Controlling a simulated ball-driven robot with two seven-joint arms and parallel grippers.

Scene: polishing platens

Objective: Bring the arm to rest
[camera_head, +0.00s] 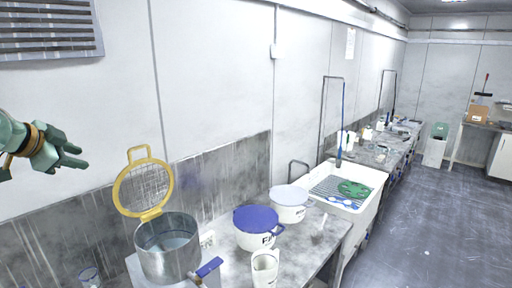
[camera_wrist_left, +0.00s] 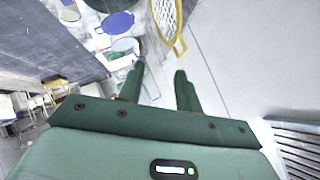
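My left gripper (camera_head: 82,156) is raised at the left of the head view, in front of the white wall and above the bench. Its green fingers also show in the left wrist view (camera_wrist_left: 160,71), with a clear gap and nothing between them. The left gripper is open and empty, apart from the things on the bench. My right arm and gripper are in neither view.
Below stand a metal pot (camera_head: 169,247), a yellow-rimmed strainer (camera_head: 145,188), a blue-lidded bucket (camera_head: 256,226), a white bucket (camera_head: 289,204) and a white jug (camera_head: 265,268). A sink (camera_head: 345,207) is further back. Floor (camera_head: 440,220) is open at right.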

